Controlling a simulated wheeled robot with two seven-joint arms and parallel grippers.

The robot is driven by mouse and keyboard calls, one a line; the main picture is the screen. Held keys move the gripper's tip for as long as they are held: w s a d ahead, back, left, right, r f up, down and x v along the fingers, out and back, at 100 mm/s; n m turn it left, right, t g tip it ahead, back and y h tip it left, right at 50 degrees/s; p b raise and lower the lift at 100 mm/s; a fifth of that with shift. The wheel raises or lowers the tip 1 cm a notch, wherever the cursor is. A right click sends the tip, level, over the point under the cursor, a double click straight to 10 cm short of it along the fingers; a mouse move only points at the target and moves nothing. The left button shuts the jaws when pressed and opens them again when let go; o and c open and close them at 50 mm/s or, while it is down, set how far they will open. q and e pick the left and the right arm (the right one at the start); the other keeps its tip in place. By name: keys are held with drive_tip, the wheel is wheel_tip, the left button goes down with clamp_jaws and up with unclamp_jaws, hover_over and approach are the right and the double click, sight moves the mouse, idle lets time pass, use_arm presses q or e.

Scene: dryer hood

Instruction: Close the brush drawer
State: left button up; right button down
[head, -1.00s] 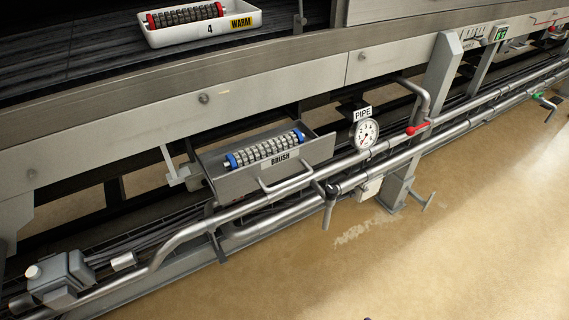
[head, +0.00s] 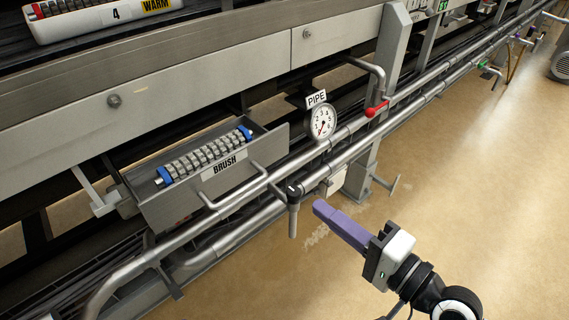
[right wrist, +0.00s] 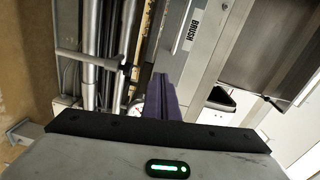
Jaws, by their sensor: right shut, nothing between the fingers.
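The brush drawer (head: 172,207) is a grey metal tray standing out from the machine frame, with a BRUSH label and a bar handle (head: 232,188) on its front. A roller brush (head: 205,156) with blue ends lies in it. The drawer front also shows in the right wrist view (right wrist: 207,45). My right gripper (head: 318,207), with purple fingers, is shut and empty. In the head view it is to the right of the drawer, apart from the handle, over the floor side of the pipes. My left gripper is not in view.
Steel pipes (head: 240,205) run in front of and below the drawer, with a dark-topped valve lever (head: 293,210) sticking out. A PIPE gauge (head: 322,122) and a red valve handle (head: 376,109) are to the right. A white tray (head: 105,17) is above. The floor is open at right.

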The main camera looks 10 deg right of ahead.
drive_tip(key=w+r+m, duration=0.1)
drive_tip(key=r, duration=0.1)
approach(265, 155)
drive_tip(key=shift+y, duration=0.3)
drive_tip(key=x, duration=0.5)
drive_tip(key=shift+w+a+f, duration=0.1)
drive_tip(key=shift+w+f, duration=0.15)
drive_tip(key=shift+f, duration=0.05)
drive_tip(key=shift+w+a, duration=0.25)
drive_tip(key=shift+w, duration=0.1)
drive_tip(key=shift+w, duration=0.1)
